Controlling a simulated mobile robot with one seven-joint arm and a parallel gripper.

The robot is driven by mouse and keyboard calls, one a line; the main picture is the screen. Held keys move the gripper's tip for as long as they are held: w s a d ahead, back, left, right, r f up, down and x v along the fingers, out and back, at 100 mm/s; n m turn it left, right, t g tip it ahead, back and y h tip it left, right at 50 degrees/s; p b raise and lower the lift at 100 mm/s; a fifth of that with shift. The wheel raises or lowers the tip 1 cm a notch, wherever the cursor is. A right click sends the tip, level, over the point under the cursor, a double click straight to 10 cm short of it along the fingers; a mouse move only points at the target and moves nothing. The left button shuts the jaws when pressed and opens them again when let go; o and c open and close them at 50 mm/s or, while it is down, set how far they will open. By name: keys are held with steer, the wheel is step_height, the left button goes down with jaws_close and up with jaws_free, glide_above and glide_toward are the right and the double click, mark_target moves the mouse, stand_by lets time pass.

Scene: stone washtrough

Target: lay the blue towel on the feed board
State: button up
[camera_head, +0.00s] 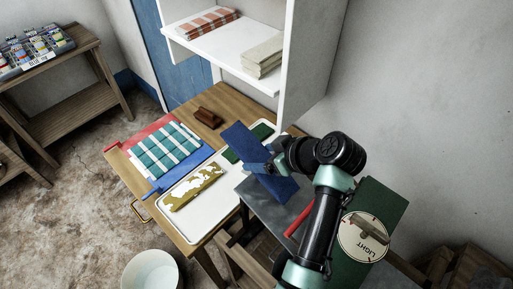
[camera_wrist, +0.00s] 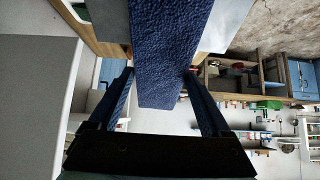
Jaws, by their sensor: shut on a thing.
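My gripper (camera_head: 268,168) is shut on the blue towel (camera_head: 239,142), a dark blue textured cloth. The towel sticks out on both sides of the fingers, above the right end of a white tray and the edge of a grey board. In the wrist view the towel (camera_wrist: 168,45) runs from the top edge down between the two fingers (camera_wrist: 160,73). The grey board (camera_head: 262,207), which looks like the feed board, lies beside a green machine with a dial marked LIGHT (camera_head: 363,238). My arm hides part of the board.
The white tray (camera_head: 196,226) on the wooden table holds a mottled yellow-white cloth (camera_head: 193,187) and green cloths (camera_head: 262,131). A white shelf (camera_head: 235,45) stands above; a bucket (camera_head: 150,272) is below.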

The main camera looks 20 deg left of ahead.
mark_target(278, 178)
steer(key=shift+s+d+f+b, duration=0.3)
steer(key=shift+d+f, duration=0.25)
steer(key=shift+d, duration=0.3)
steer(key=shift+s+d+f+b, duration=0.3)
steer(key=shift+d+f, duration=0.3)
steer(key=shift+d, duration=0.25)
steer(key=shift+s+d+f+b, duration=0.3)
steer(key=shift+d+f, duration=0.25)
steer(key=shift+d, duration=0.3)
steer(key=o, duration=1.6)
steer(key=shift+c, duration=0.2)
step_height(278, 178, up, 10)
steer(key=b, duration=0.1)
steer(key=shift+b, duration=0.3)
steer(key=shift+r, duration=0.1)
